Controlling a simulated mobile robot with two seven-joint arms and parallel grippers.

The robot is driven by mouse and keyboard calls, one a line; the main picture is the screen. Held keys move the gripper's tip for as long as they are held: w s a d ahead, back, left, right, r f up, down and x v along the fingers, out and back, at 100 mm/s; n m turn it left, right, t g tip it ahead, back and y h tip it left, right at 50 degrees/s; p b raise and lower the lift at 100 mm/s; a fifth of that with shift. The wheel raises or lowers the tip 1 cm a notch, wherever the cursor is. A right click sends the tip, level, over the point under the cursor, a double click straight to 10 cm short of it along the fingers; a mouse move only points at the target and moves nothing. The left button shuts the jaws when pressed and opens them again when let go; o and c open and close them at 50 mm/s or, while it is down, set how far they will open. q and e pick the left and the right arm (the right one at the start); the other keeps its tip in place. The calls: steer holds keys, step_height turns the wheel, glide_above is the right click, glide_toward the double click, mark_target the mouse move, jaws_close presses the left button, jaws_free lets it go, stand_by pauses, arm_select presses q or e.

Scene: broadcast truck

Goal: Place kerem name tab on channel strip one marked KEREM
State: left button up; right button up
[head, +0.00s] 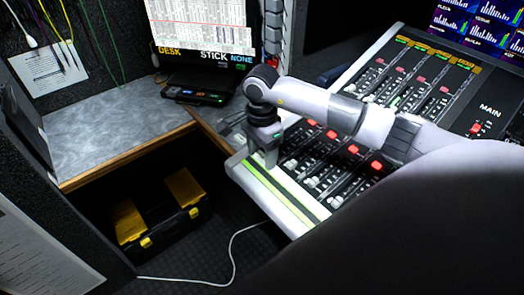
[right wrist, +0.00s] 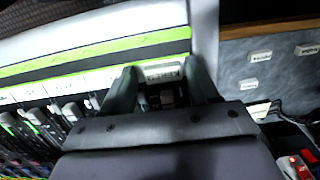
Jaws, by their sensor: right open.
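My right gripper (head: 258,160) is over the front left corner of the mixing console (head: 292,205). In the right wrist view the right gripper (right wrist: 163,85) is open, its two dark fingers on either side of a small white name tab (right wrist: 163,72). The tab lies at the end of the console's front strip, beside the green band (right wrist: 95,50). Its lettering looks like KEREM but is small and blurred. A gap shows between the tab and at least one finger. The channel-one marking is not clearly readable. My left gripper is not in view.
More white tabs (right wrist: 261,56) lie on the grey desk (right wrist: 285,75) beside the console. Faders with red buttons (head: 350,149) stand close to my right arm. A black-and-yellow toolbox (head: 160,215) and a white cable (head: 232,250) are on the floor. The desk (head: 110,130) at left is mostly clear.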

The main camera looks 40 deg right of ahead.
mark_target(261, 157)
step_height(261, 157, up, 12)
steer(key=b, duration=0.1)
steer(key=shift+r, duration=0.15)
steer(key=shift+w, duration=0.1)
stand_by(0.5)
